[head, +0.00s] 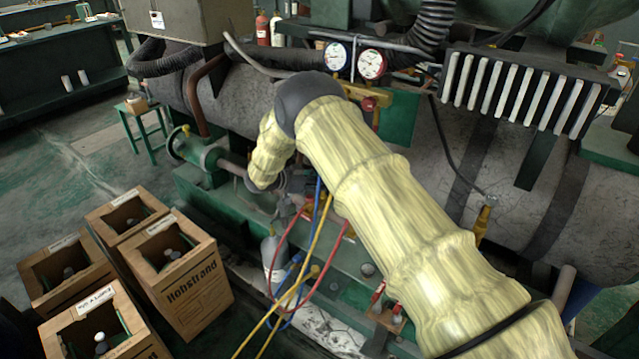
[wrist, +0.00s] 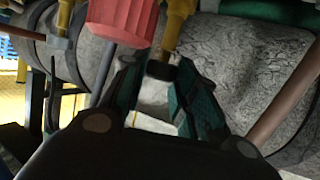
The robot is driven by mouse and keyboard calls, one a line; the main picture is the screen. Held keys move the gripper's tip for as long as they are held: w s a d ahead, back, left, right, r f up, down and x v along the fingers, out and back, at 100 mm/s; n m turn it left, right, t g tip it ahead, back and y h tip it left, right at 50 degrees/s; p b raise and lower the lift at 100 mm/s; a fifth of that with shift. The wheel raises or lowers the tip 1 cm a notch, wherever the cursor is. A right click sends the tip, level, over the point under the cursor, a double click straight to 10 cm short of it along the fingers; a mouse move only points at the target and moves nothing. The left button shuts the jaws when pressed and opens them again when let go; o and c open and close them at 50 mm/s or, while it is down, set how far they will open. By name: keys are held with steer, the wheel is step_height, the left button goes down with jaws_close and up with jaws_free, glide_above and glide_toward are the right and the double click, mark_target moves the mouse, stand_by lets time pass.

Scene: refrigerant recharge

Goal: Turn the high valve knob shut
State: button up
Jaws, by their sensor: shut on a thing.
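In the wrist view, my gripper (wrist: 158,86) has its two green-padded fingers on either side of a dark-ended brass part (wrist: 161,69) and is shut on it. I cannot tell whether this part is the high valve knob. A red fluted handle (wrist: 121,20) on a grey stem stands just left of the left finger. In the head view, two gauges, one blue-marked (head: 336,56) and one red-marked (head: 371,64), sit above my arm. A small red knob (head: 369,103) shows below the red-marked gauge. My arm hides most of the gripper's surroundings there.
Blue, yellow and red hoses (head: 325,222) hang beside and below my arm. A finned unit (head: 527,90) and a large grey pipe (head: 590,210) stand on the right.

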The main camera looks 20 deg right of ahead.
stand_by(0.4)
steer(key=o, duration=1)
steer(key=v, duration=1.2)
steer(key=shift+w, duration=0.1)
